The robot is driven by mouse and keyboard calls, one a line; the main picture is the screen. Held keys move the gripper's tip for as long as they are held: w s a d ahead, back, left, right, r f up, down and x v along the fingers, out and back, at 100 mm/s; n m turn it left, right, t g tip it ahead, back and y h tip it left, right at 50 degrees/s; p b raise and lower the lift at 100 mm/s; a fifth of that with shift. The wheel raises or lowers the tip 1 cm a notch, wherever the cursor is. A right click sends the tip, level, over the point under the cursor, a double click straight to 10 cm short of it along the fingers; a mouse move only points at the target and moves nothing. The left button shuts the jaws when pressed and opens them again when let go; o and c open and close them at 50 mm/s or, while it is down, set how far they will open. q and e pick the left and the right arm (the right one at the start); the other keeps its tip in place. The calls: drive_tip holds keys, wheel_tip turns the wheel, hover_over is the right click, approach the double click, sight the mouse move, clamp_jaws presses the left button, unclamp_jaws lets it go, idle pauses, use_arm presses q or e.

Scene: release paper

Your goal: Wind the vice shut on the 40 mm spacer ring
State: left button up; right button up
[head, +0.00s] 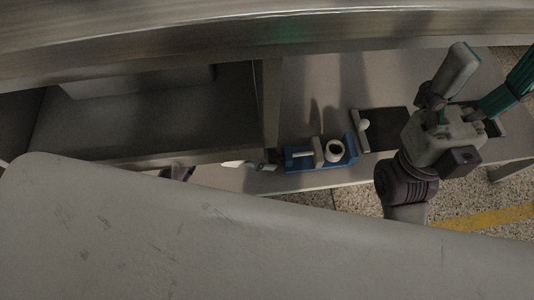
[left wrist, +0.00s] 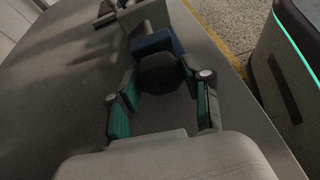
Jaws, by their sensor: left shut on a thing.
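The blue vice (head: 300,164) lies on the grey bench, with a pale sliding jaw (head: 318,152) at its middle. The pale spacer ring (head: 335,151) sits between that jaw and the blue end jaw; any small gap is too fine to tell. In the left wrist view the vice (left wrist: 157,43) is partly hidden. My left gripper (head: 271,157) is at the vice's left end; in the left wrist view its teal-padded fingers are shut on the dark round knob (left wrist: 162,73). My right gripper (head: 495,66) is raised at the right, fingers spread and empty, away from the vice.
A dark plate (head: 388,128) lies right of the vice, with a pale ball-ended piece (head: 364,126) at its left edge. A shelf wall (head: 271,105) stands behind left. A large pale surface (head: 250,245) in front hides most of my left arm.

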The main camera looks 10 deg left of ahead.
use_arm(q)
drive_tip(key=shift+s+r+m+t+p, duration=0.15)
drive_tip(key=shift+m+t+p, duration=0.65)
drive_tip(key=shift+p, duration=0.55)
drive_tip(key=shift+s+d+f+m+t+y, duration=0.1)
drive_tip(key=shift+m+t+y, duration=0.1)
drive_tip(key=shift+m+t, duration=0.35)
drive_tip(key=shift+f+m+t+y, duration=0.1)
drive_tip(key=shift+m+t+y, duration=0.15)
drive_tip(key=shift+m, duration=0.6)
drive_tip(key=o, duration=1.2)
drive_tip(key=shift+c, duration=0.2)
drive_tip(key=v, duration=1.2)
